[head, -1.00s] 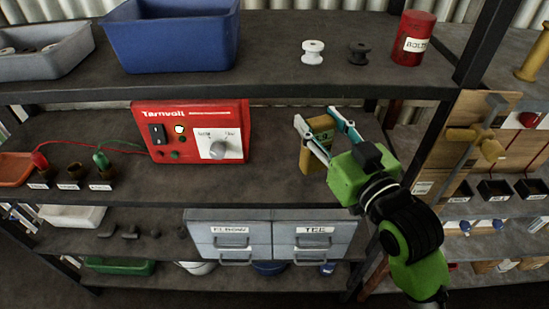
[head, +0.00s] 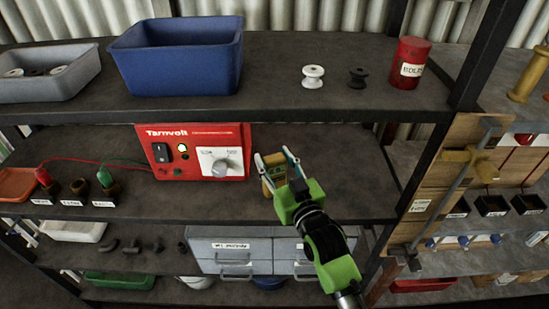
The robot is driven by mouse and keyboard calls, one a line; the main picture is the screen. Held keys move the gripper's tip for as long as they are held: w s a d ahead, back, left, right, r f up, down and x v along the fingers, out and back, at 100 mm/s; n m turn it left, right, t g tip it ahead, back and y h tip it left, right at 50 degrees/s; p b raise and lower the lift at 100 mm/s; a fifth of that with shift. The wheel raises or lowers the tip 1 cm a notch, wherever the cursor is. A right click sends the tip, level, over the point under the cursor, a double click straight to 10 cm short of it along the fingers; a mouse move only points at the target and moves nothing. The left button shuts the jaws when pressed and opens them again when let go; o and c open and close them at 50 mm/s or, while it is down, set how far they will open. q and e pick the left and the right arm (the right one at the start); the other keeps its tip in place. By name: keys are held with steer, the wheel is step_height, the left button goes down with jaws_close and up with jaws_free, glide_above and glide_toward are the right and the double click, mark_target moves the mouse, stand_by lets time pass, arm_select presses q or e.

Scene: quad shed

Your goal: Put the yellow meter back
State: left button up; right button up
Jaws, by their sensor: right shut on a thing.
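The yellow meter (head: 269,186) is at the middle shelf, just right of the red Tarnvolt unit (head: 169,137). It looks upright, and my gripper hides much of it. My right gripper (head: 275,162) is shut on the meter, with one finger on each side. I cannot tell whether the meter's base touches the shelf (head: 345,190). My left gripper is not in view.
The upper shelf holds a blue bin (head: 175,75), two spools and a red bolts can (head: 405,75). Left of the unit are red and green plugs in labelled holders (head: 105,187). Grey drawers (head: 232,258) sit below. The middle shelf is clear to the right, up to a dark post.

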steer(key=shift+f, duration=0.15)
steer(key=o, duration=1.6)
steer(key=shift+f, duration=0.1)
